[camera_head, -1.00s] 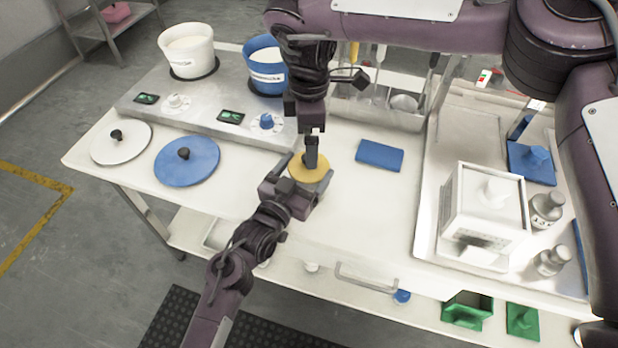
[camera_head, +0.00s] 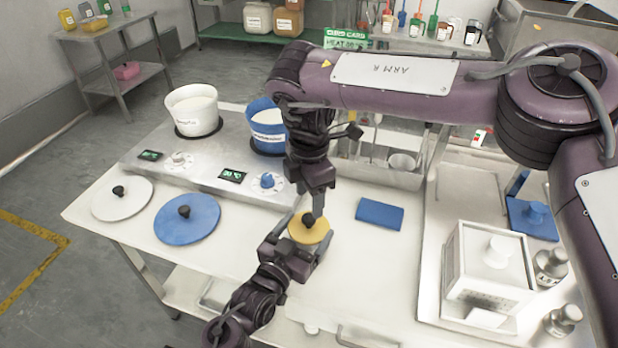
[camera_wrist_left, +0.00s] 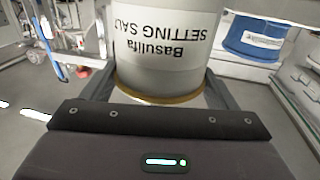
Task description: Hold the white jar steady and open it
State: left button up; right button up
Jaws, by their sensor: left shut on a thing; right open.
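The white jar (camera_wrist_left: 168,50) fills the top of the left wrist view, its "Basulfa SETTING SALT" label upside down there. In the head view the jar stands on the white table, mostly hidden under its round yellow lid (camera_head: 318,236) with a black knob (camera_head: 308,220). My left gripper (camera_head: 307,238) is shut on the jar's sides from the front, one finger on each side. My right gripper (camera_head: 317,207) points down from above, open, with its fingers at the knob. Whether they touch the knob is not clear.
A blue lid (camera_head: 187,222) and a white lid (camera_head: 122,200) lie left. Behind are a white pot (camera_head: 192,108) and a blue pot (camera_head: 266,130) on a heater unit. A blue cloth or pad (camera_head: 380,213) lies right of the jar. A tray (camera_head: 436,230) holds a white box.

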aim_at(309, 217)
jog(key=shift+f, duration=3.2)
grip_shut()
jog(key=shift+r, duration=0.15)
